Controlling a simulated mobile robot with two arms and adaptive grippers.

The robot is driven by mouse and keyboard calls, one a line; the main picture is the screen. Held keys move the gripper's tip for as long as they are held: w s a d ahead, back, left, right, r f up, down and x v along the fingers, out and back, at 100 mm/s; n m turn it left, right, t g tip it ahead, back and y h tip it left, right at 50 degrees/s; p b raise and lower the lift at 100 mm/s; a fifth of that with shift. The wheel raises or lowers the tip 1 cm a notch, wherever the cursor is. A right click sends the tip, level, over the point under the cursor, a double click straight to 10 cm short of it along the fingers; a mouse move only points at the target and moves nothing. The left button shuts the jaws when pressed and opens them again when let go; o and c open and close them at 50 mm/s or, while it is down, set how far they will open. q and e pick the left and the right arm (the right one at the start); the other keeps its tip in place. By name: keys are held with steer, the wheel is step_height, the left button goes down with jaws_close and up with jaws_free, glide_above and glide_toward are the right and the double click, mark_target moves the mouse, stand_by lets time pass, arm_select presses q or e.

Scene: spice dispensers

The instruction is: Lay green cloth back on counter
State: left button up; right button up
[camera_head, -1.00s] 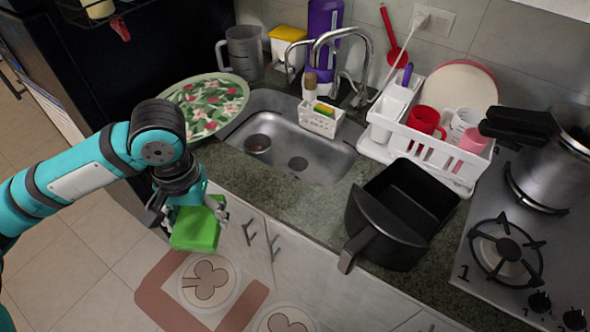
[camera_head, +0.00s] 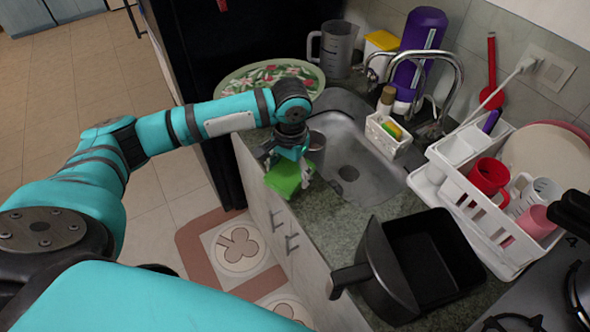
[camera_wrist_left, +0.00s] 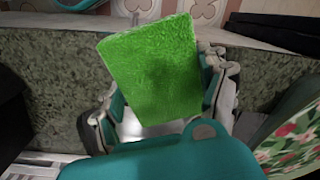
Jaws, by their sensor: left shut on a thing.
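The green cloth (camera_head: 285,178) is a small folded bright green piece held in my left gripper (camera_head: 291,160). It hangs at the front edge of the dark green stone counter (camera_head: 345,225), beside the sink. In the left wrist view the cloth (camera_wrist_left: 153,70) fills the space between the fingers of the left gripper (camera_wrist_left: 165,95), which is shut on it. The counter (camera_wrist_left: 50,75) shows behind the cloth there. I cannot tell whether the cloth touches the counter. My right gripper is in neither view.
A floral tray (camera_head: 250,80) stands behind the arm. A black air-fryer basket (camera_head: 425,265) and a white dish rack (camera_head: 470,195) take the counter's right side. Bare counter lies between cloth and basket.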

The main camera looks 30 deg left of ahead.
mark_target(295, 173)
arm_select(q)
steer(key=shift+w+d+f, duration=0.1)
steer(key=shift+w, duration=1)
steer(key=shift+f, duration=0.2)
step_height(295, 173, down, 3)
steer(key=shift+p, duration=0.65)
steer(key=shift+f, duration=0.15)
steer(key=o, duration=1.2)
steer(key=r+b, duration=0.1)
steer(key=r, duration=0.4)
steer(key=r+b, duration=0.1)
steer(key=r, duration=0.4)
steer(key=shift+d+r, duration=0.2)
steer(key=shift+r, duration=0.9)
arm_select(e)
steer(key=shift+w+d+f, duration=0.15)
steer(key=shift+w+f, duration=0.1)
arm_select(q)
steer(key=shift+s+a+f, duration=0.1)
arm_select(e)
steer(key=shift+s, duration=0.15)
